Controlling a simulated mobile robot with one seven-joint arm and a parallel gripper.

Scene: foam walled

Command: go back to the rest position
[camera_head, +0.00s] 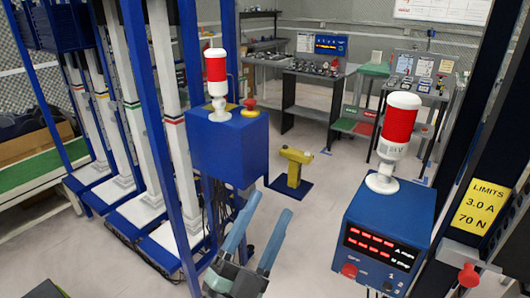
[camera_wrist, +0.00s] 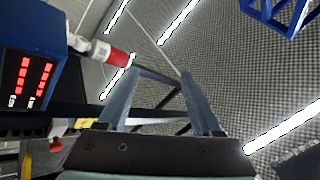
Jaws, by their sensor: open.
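My gripper (camera_head: 258,238) is at the bottom middle of the head view, with its two blue-grey fingers spread apart and nothing between them. In the wrist view my gripper (camera_wrist: 160,85) also shows two separate fingers with an empty gap. It is in the air, apart from the equipment around it. In the head view it is left of a blue power unit with a red display (camera_head: 385,235) and in front of a blue box (camera_head: 228,145). The wrist view looks up toward the foam-covered surface and light strips.
A red and white signal lamp (camera_head: 398,125) stands on the power unit, another (camera_head: 216,75) on the blue box. Tall white columns in blue frames (camera_head: 160,120) stand at left. A yellow post (camera_head: 294,167) stands on the floor. Benches (camera_head: 312,85) are at the back. Open floor (camera_head: 335,210) lies between.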

